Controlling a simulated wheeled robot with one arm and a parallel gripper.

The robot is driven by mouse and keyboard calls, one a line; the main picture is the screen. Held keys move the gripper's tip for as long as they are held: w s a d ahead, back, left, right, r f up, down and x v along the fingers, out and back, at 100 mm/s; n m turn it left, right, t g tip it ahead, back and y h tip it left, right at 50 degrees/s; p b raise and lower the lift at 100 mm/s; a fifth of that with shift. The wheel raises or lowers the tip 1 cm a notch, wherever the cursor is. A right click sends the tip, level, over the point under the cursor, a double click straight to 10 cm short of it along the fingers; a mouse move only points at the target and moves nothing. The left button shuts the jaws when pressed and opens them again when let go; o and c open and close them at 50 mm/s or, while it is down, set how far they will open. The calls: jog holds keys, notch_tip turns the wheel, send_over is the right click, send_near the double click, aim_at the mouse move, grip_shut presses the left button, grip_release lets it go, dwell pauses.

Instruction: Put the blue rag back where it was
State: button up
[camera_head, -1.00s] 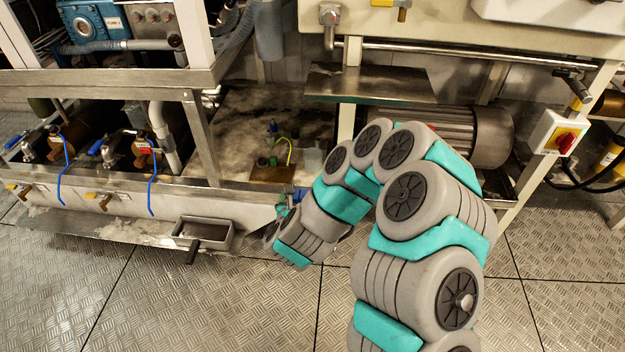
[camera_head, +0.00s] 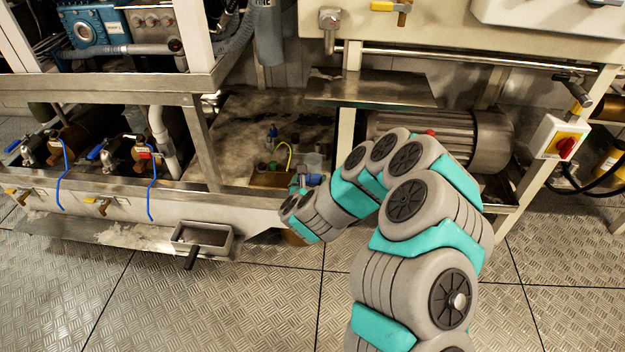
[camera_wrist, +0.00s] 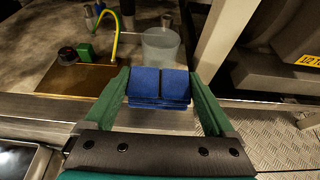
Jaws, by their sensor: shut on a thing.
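My gripper (camera_wrist: 160,100) has two green fingers that close in on a blue, block-like piece with a dark line down its middle. I take this piece to be the blue rag (camera_wrist: 145,80), held between the fingertips; the fingers partly hide it. In the wrist view the rag is in front of a clear cup (camera_wrist: 160,45) and above the bench's front edge.
A white post (camera_wrist: 222,50) and a grey motor (camera_head: 480,135) stand to the right.

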aim_at(312, 174)
jog(key=shift+w+d, duration=0.15)
jog(key=shift+w, duration=0.65)
jog(key=shift+w+d, duration=0.1)
jog(key=shift+w, duration=0.65)
jog(key=shift+f+p, duration=0.45)
jog(key=shift+f, duration=1.4)
jog(key=shift+f+b, duration=0.2)
jog(key=shift+b, duration=0.15)
jog(key=o, duration=1.2)
jog(key=shift+r, duration=0.1)
jog(key=shift+r+p, duration=0.2)
jog(key=shift+p, duration=0.25)
jog(key=p+v, duration=0.2)
jog(key=v, duration=1)
jog(key=shift+f, duration=0.15)
